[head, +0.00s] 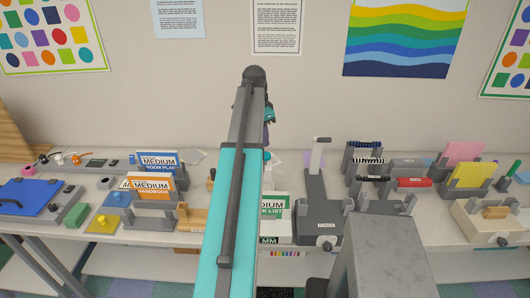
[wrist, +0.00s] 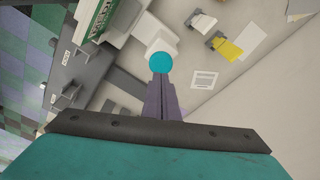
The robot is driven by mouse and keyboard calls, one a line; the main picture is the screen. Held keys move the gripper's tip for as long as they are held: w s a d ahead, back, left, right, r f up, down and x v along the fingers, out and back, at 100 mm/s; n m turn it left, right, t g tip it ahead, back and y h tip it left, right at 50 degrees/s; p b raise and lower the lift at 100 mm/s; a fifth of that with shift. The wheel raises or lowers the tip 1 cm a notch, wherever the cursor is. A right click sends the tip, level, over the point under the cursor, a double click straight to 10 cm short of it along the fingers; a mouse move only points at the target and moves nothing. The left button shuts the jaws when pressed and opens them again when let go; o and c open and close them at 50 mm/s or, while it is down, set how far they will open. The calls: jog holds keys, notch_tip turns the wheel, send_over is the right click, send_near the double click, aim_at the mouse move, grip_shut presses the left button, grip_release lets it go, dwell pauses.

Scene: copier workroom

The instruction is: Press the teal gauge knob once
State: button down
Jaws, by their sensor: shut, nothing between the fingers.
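The teal gauge knob (wrist: 160,62) shows in the wrist view as a round teal disc at the end of a white block (wrist: 152,36). My gripper (wrist: 160,78) is shut and empty, its purple fingers pointing at the knob. The fingertips overlap the knob's near edge in the picture; I cannot tell whether they touch it. In the head view my gripper (head: 267,138) shows only as a small purple strip beside my arm. I cannot make out the knob there; my arm covers the middle of the bench.
Left of my arm are card holders (head: 153,183), a blue-lidded device (head: 27,196) and a yellow knob plate (head: 103,223). Right are a dark grey punch (head: 322,222), a white box (head: 490,225) and racks. The wrist view shows a yellow clip (wrist: 228,48). The wall stands behind the bench.

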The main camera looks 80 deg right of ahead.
jog(key=shift+r, duration=1.45)
